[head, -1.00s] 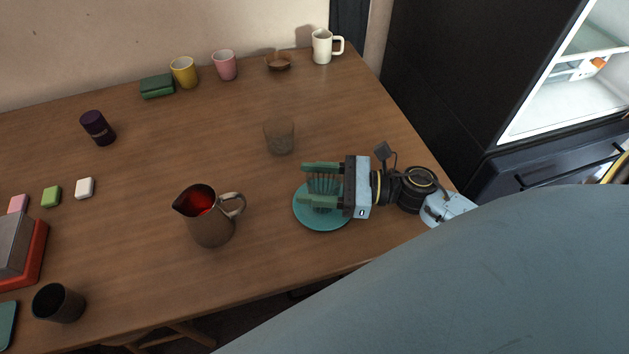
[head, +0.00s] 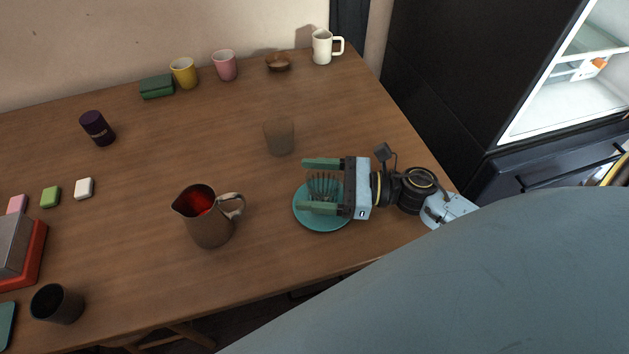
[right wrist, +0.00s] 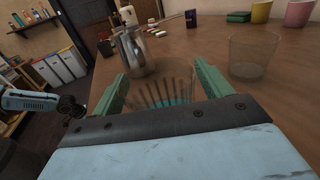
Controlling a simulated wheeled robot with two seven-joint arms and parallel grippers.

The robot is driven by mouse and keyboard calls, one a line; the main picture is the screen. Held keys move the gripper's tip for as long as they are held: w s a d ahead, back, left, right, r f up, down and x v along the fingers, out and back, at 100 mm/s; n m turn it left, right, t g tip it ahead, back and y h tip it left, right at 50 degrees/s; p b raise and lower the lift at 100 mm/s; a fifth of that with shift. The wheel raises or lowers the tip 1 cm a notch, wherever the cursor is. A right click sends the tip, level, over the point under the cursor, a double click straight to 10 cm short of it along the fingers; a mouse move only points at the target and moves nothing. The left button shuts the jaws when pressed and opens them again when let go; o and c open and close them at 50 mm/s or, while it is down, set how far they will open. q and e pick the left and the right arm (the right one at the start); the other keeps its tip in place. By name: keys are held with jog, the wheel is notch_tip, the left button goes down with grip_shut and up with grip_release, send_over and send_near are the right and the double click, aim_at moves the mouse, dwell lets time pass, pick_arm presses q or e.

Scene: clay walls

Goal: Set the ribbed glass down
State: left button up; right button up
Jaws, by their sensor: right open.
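The ribbed glass (head: 324,184) is clear with vertical ribs. It stands upright on the teal plate (head: 312,222) at the right side of the table. My right gripper (head: 321,186) is open, with one green finger on each side of the glass. In the right wrist view the ribbed glass (right wrist: 166,92) shows between the two spread fingers, its lower part hidden by the gripper body. I cannot tell whether a finger still touches it. My left gripper does not show in the head view.
A smooth clear glass (head: 279,137) stands just behind the plate. Cups, a small bowl (head: 278,62) and a white mug (head: 322,48) line the back.

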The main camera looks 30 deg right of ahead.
jog(key=v, duration=1.2)
jog(key=shift+r, duration=0.15)
